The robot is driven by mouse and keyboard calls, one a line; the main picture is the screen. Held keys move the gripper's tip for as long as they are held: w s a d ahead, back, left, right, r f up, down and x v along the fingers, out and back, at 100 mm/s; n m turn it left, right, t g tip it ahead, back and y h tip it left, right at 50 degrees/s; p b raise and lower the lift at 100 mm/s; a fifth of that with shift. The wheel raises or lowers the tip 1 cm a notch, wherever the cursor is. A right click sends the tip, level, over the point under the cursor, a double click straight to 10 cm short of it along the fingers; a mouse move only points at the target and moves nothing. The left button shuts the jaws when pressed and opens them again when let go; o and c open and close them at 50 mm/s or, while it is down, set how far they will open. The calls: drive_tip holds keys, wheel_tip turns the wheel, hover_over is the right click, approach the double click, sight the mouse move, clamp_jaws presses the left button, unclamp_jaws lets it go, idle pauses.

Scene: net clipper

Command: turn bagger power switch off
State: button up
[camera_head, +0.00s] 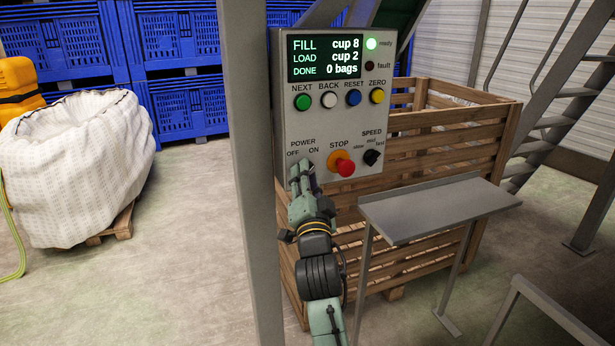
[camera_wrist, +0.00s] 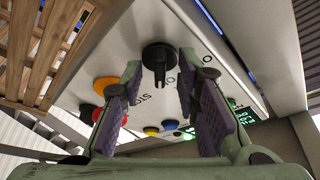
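The grey control panel (camera_head: 325,110) hangs on a post in the head view. Its POWER label, with OFF at left and ON at right, is at lower left. In the wrist view the black power switch (camera_wrist: 158,56) shows between my fingers, with a ridged handle; I cannot tell its setting. In the head view my gripper hides most of the switch. My gripper (camera_head: 302,174) is at the panel's lower left corner. In the wrist view my gripper (camera_wrist: 160,76) is open, with a finger on each side of the switch and visible gaps.
The red STOP button (camera_head: 345,168) and black SPEED knob (camera_head: 371,157) sit right of the power switch. Coloured buttons are above. A wooden crate (camera_head: 440,140) stands behind the panel, and a grey metal shelf (camera_head: 440,207) in front at right. A white bulk bag (camera_head: 75,165) is at left.

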clamp_jaws()
drive_tip(key=shift+f+b, duration=0.15)
drive_tip(key=shift+b, duration=0.3)
drive_tip(key=n+g+y+b, duration=0.1)
drive_tip(key=n+y+b, duration=0.2)
drive_tip(key=n+b, duration=0.4)
drive_tip(key=d+n+g+y+b, duration=0.1)
drive_tip(key=n+g+y+b, duration=0.1)
drive_tip(key=n+y+b, duration=0.2)
drive_tip(key=n+g+y+b, duration=0.1)
drive_tip(key=n+y+b, duration=0.2)
drive_tip(key=n+b, duration=0.8)
drive_tip(key=shift+w+d+n+g+y, duration=0.1)
drive_tip(key=shift+w+n+g+y, duration=0.1)
drive_tip(key=shift+n, duration=0.55)
drive_tip(key=shift+w+d+n+g+y, duration=0.1)
drive_tip(key=shift+n+g, duration=0.1)
drive_tip(key=shift+n, duration=0.85)
unclamp_jaws()
drive_tip(key=shift+s, duration=0.1)
